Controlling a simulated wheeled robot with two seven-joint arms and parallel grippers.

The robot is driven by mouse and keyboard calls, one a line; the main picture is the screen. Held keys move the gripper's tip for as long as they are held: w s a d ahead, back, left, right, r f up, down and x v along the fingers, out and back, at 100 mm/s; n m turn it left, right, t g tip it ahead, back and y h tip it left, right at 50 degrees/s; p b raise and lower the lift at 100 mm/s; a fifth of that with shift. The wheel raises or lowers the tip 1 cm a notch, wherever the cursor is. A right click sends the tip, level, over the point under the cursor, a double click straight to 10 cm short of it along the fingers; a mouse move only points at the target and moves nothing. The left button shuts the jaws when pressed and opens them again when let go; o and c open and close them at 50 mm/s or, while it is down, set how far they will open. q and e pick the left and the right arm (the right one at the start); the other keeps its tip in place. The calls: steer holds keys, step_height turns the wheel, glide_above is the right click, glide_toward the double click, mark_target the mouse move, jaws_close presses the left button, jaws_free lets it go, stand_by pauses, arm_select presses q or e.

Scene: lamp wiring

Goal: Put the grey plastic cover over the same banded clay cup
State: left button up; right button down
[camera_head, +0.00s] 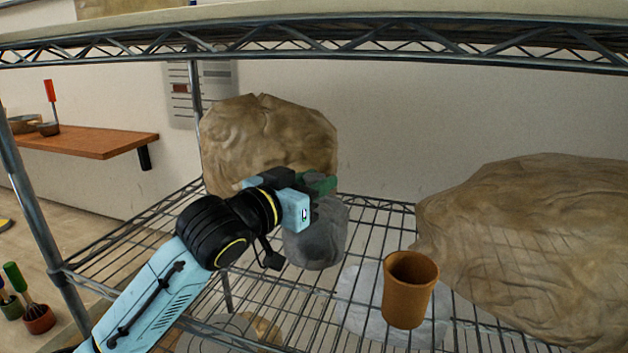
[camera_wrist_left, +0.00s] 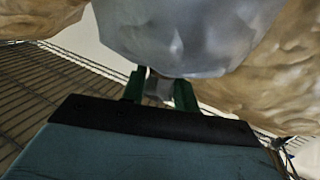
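The grey plastic cover (camera_head: 318,240) hangs under my left gripper (camera_head: 316,188) as a smooth, rounded, slightly see-through shape. In the left wrist view the cover (camera_wrist_left: 185,35) fills the top. There the green fingers of the left gripper (camera_wrist_left: 158,90) close on a small grey part of it. A brown-orange clay cup (camera_head: 408,292) stands upright and open on the wire shelf, to the right of the cover and nearer to me. Cup and cover are apart. I cannot make out a band on the cup. My right gripper is not in view.
A large wrapped brown lump (camera_head: 265,140) is behind my left gripper. Another (camera_head: 530,250) is close to the right of the cup. The upper shelf's edge (camera_head: 400,45) crosses above. A pale round shape (camera_head: 360,310) shows behind the cup. A metal post (camera_head: 40,220) is at left.

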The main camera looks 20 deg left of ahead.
arm_select(q)
steer(key=o, duration=0.4)
steer(key=shift+c, duration=0.2)
steer(key=p+v, duration=0.8)
steer(key=v, duration=0.5)
steer(key=shift+s, duration=0.15)
